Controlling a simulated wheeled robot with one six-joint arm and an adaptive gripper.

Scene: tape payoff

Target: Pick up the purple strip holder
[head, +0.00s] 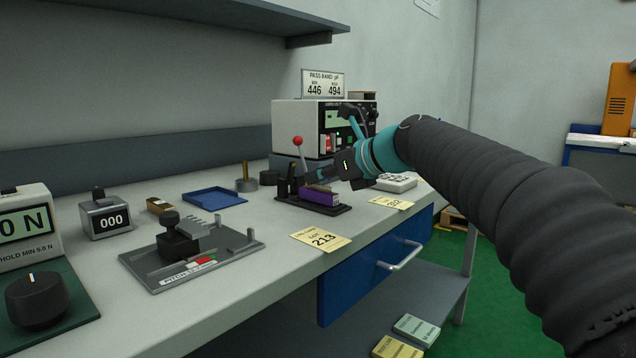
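The purple strip holder (321,196) is a small purple block with a tan top edge. It sits on a dark base plate (338,211) near the middle of the bench. My gripper (316,177) reaches in from the right, with its dark fingers just above and behind the holder. The fingers overlap dark upright parts there, so I cannot tell whether they touch the holder or how far apart they are.
A red-knobbed lever (298,142) stands close behind the base plate. A meter box (300,125) is behind it. A blue tray (214,197), a grey pitch fixture (192,254) and a 000 counter (105,215) are to the left. A yellow 213 card (320,240) lies in front.

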